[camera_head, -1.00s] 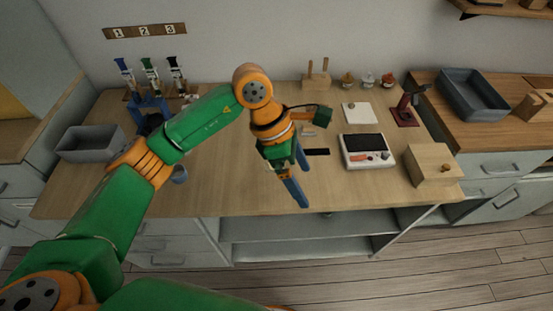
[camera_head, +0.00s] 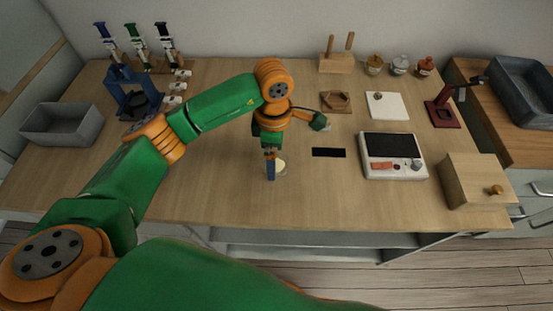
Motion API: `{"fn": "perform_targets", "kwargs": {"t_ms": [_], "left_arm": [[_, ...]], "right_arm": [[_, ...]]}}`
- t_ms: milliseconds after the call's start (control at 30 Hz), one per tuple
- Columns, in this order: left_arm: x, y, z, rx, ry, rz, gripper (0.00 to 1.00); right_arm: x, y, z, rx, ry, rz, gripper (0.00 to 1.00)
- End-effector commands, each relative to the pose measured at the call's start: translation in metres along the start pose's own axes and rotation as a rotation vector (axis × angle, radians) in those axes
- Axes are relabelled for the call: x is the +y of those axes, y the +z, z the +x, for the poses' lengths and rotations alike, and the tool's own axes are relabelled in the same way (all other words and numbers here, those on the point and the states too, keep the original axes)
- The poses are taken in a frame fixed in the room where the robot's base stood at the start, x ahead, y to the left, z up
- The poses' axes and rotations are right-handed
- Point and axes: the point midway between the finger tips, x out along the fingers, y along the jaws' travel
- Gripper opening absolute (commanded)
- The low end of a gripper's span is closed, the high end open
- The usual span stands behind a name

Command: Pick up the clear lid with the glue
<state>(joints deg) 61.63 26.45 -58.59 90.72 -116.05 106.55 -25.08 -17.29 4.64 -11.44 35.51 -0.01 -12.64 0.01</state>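The clear lid (camera_head: 284,172) lies on the wooden table near the middle, a faint see-through disc with a pale cream patch of glue (camera_head: 281,163) in it. My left gripper (camera_head: 270,178) points down at the lid, its blue fingers overlapping the lid's left side in the picture. The fingers line up in this view, so their gap is hidden, and I cannot tell whether they touch the lid. My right gripper is not in view.
A black strip (camera_head: 328,152) and a white device with a dark screen (camera_head: 393,145) lie right of the lid. A wooden box (camera_head: 470,184) stands at the right, a grey bin (camera_head: 62,124) at the left. The table front is clear.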

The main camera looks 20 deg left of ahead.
Motion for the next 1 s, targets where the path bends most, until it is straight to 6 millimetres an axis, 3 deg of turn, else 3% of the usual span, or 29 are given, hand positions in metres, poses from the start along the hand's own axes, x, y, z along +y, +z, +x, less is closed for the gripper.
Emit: {"fn": "perform_targets", "kwargs": {"t_ms": [100,300,367,600,867,1000], "left_arm": [[0.000,0.000,0.013,-0.001,0.000,0.000,1.00],[0.001,0.000,0.016,-0.001,0.002,0.000,1.00],[0.001,0.000,0.016,-0.001,0.002,0.000,0.86],[0.001,0.000,0.016,-0.001,0.002,0.000,0.23],[0.001,0.000,0.014,-0.002,0.003,0.000,0.23],[0.002,0.000,-0.001,-0.002,0.007,0.000,0.23]], "right_arm": [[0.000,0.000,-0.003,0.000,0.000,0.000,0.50],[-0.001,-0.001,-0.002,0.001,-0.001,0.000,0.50],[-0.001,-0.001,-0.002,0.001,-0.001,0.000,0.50],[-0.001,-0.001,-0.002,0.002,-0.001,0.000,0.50],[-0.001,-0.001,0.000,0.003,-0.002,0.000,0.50],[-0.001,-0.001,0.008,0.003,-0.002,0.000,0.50]]}}
